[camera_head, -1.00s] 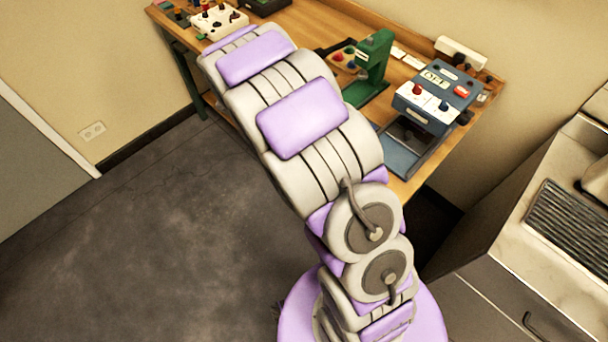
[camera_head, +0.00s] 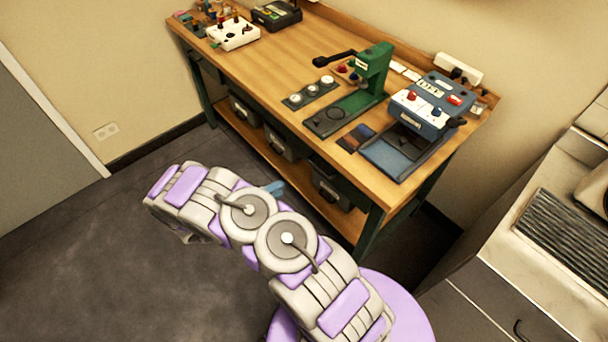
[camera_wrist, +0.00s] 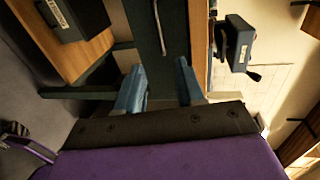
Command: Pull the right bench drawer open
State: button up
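The bench (camera_head: 262,62) has a wooden top and a dark green frame. In the wrist view, which is turned sideways, a dark green drawer front (camera_wrist: 177,30) carries a thin silver bar handle (camera_wrist: 159,28). I cannot tell for certain that it is the right drawer; it looks shut. My gripper (camera_wrist: 160,72) is open, with its two blue fingers apart and nothing between them. The handle lies ahead of the fingers, roughly in line with the gap, and appears apart from them. In the head view a blue finger (camera_head: 273,188) shows beside my arm, low before the bench.
A green press (camera_head: 372,75) and a blue-grey machine (camera_head: 428,105) stand on the bench top's right part. Dark bins (camera_head: 330,186) sit on the lower shelf (camera_head: 262,140). A cabinet (camera_head: 500,300) stands at right. The floor (camera_head: 70,250) at left is clear.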

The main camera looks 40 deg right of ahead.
jog(key=b+x, duration=0.3)
jog(key=x, duration=1.4)
jog(key=shift+w+d+f+b, duration=0.2)
jog(key=shift+d+f+b, duration=0.05)
jog(key=shift+d+b, duration=0.1)
jog(key=shift+a, duration=0.1)
grip_shut()
